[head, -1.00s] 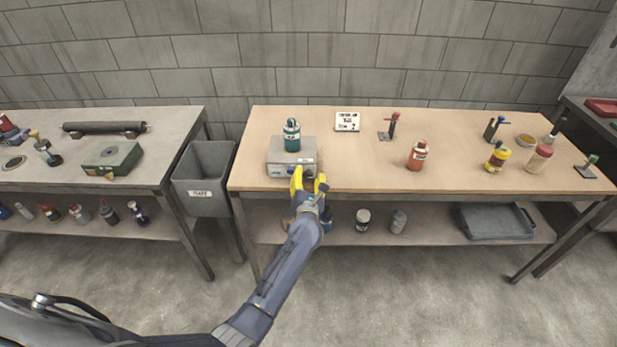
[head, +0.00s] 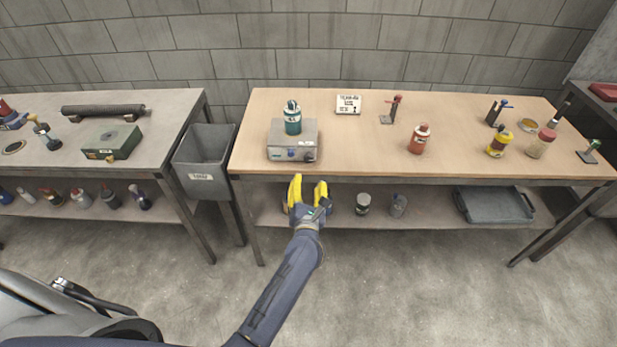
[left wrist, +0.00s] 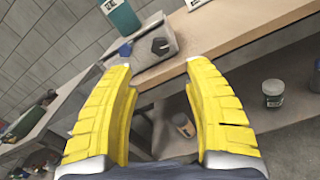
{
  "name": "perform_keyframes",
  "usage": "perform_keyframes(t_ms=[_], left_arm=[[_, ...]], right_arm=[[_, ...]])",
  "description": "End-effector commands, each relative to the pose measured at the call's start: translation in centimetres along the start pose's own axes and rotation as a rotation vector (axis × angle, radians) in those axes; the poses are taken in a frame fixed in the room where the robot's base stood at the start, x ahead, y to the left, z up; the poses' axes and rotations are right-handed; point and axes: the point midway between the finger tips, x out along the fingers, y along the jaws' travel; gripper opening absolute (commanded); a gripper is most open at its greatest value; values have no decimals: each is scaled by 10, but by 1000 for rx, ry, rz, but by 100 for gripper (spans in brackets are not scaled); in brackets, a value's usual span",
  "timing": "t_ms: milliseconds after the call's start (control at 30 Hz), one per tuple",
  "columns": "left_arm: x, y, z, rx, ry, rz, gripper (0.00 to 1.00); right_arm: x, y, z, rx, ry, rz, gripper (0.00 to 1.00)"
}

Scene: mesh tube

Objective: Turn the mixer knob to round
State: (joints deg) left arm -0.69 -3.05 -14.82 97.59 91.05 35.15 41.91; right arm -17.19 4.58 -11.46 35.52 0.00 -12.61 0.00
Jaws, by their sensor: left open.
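The mixer (head: 290,138) is a grey box near the front left of the wooden table, with a teal bottle (head: 293,118) standing on top. Its dark knob (head: 310,156) is on the front face at the right; in the left wrist view the knob (left wrist: 160,46) looks dark and faceted. My left gripper (head: 308,185) has yellow fingers, open and empty, in front of the table edge and below the knob, apart from it. In the left wrist view the open fingers (left wrist: 163,85) frame the table edge, with the mixer beyond. My right gripper is not in view.
A sign card (head: 348,104), a red bottle (head: 419,139) and other bottles and stands are on the wooden table (head: 360,160). A grey bin (head: 203,160) hangs to its left. The lower shelf holds jars and a grey tray (head: 494,205). Table space right of the mixer is clear.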

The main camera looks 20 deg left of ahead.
Motion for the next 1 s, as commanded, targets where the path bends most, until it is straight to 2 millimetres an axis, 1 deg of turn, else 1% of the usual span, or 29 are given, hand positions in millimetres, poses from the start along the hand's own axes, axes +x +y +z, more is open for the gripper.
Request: perform_keyframes(t_ms=[33, 200, 467, 567, 600, 667, 700, 800, 900, 1000], left_arm=[[-3, 0, 0, 0, 0, 0, 52], [-8, 0, 1, 0, -1, 0, 52], [-8, 0, 1, 1, -1, 0, 53], [-11, 0, -2, 13, -4, -8, 41], [-14, -1, -4, 27, -11, -19, 39], [-22, -5, -2, 31, -28, -38, 39], [-29, -5, -1, -14, -35, -45, 39], [-43, -6, 0, -159, -32, -47, 39], [-52, -4, 1, -302, -21, -37, 39], [-55, -2, 1, -418, -11, -20, 39]], right_arm=[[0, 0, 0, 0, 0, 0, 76], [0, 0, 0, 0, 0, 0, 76], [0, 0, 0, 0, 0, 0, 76], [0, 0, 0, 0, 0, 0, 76], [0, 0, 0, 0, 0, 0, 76], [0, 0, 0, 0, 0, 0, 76], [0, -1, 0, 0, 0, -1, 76], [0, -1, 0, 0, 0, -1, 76], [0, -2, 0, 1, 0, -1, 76], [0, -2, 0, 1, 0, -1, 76]])
